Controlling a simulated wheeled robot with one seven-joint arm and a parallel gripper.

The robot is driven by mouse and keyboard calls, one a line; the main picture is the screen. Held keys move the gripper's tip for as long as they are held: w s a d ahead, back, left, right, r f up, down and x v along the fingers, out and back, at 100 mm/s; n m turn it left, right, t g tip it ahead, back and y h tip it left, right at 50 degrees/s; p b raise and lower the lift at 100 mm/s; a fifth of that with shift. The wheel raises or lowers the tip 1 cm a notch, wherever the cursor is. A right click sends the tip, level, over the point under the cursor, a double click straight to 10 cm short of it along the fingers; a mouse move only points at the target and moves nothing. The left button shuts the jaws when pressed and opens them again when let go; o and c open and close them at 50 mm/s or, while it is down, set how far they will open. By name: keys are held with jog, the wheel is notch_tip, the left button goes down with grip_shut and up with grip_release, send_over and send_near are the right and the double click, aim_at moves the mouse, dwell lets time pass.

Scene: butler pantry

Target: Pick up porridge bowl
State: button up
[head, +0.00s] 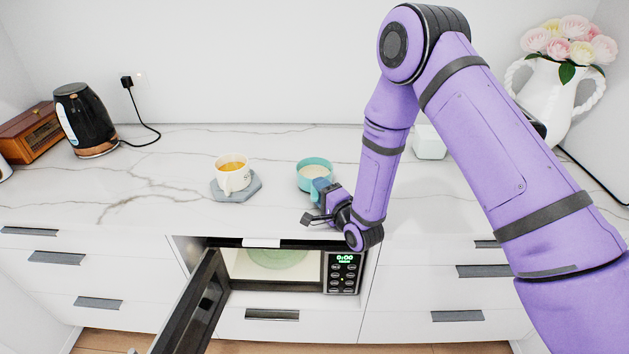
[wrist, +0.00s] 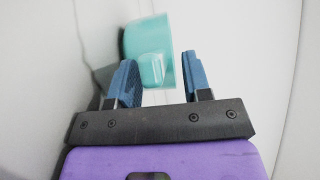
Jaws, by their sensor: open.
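The porridge bowl (head: 314,172) is teal with pale contents and stands upright on the marble counter, at the middle of the head view. In the wrist view the teal bowl (wrist: 147,45) lies just beyond the fingertips, with a small handle-like tab (wrist: 152,70) facing the gap between them. My gripper (head: 318,192) is at the near side of the bowl, low over the counter's front. In the wrist view my gripper (wrist: 160,80) has its two blue fingers apart with nothing held between them. Whether a finger touches the bowl I cannot tell.
A mug (head: 232,177) of orange-brown liquid stands on a grey coaster (head: 250,188) left of the bowl. Below, the microwave (head: 343,272) has its door (head: 195,308) open. A kettle (head: 85,122), a white container (head: 428,143) and a flower vase (head: 556,95) stand farther off.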

jog(key=shift+w+a, duration=0.1)
jog(key=shift+w, duration=0.05)
grip_shut()
jog(key=shift+r, duration=0.1)
